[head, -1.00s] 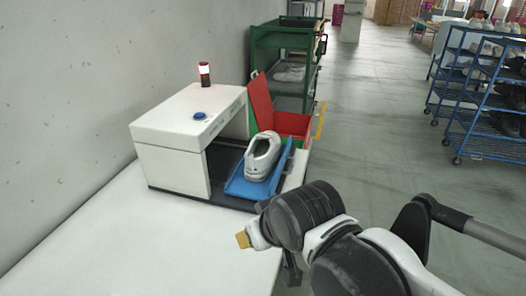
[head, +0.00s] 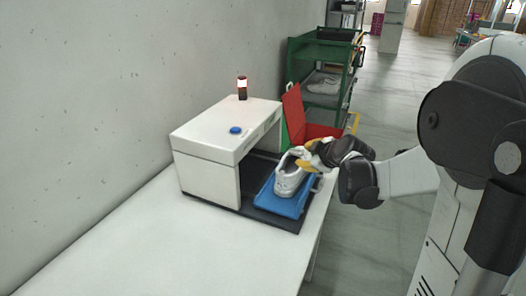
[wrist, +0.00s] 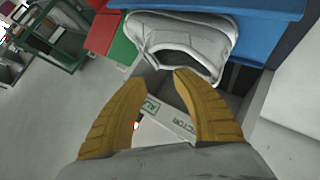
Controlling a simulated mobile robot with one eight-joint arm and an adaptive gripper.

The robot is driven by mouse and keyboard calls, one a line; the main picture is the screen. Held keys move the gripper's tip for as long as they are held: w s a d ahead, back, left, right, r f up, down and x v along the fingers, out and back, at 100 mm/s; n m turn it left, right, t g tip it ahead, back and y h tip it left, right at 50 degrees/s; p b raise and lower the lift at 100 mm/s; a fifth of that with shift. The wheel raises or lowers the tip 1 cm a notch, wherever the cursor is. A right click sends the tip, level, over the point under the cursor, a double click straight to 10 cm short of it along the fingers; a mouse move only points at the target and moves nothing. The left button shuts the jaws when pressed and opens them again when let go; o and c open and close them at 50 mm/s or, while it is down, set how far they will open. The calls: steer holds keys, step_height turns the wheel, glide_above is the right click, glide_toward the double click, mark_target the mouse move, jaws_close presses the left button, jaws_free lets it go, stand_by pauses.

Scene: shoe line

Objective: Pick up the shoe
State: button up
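A white shoe (head: 291,176) sits on a blue tray (head: 272,202) at the open end of a white machine on the table. In the wrist view the shoe (wrist: 180,38) lies on the blue surface (wrist: 262,38) at the top. My gripper (head: 306,160) is at the shoe's far right side in the head view. In the wrist view its two yellow fingers (wrist: 158,80) are spread with a clear gap between them. The right fingertip is close to the shoe's opening edge; I cannot tell whether it touches.
The white machine (head: 212,138) carries a blue button (head: 236,130) and a signal light (head: 242,88). A red bin (head: 318,131) stands behind the tray, near a green rack (head: 322,60). The white table (head: 150,240) is clear in front.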

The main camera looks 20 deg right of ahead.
mark_target(298, 153)
steer(key=shift+n, duration=0.3)
steer(key=w+f, duration=0.1)
steer(key=w, duration=0.1)
steer(key=w+d+f+b, duration=0.1)
steer(key=w+d+f, duration=0.1)
steer(key=w, duration=0.1)
steer(key=shift+w+d+f+b, duration=0.25)
steer(key=shift+w+f+b, duration=0.05)
steer(key=shift+b, duration=0.1)
steer(key=b+x, duration=0.1)
steer(key=x, duration=0.1)
steer(key=b+x, duration=0.1)
steer(key=x, duration=0.2)
steer(key=shift+w+a+b, duration=0.2)
steer(key=shift+w+b, duration=0.1)
steer(key=shift+b, duration=0.1)
steer(key=shift+r, duration=0.15)
jaws_close()
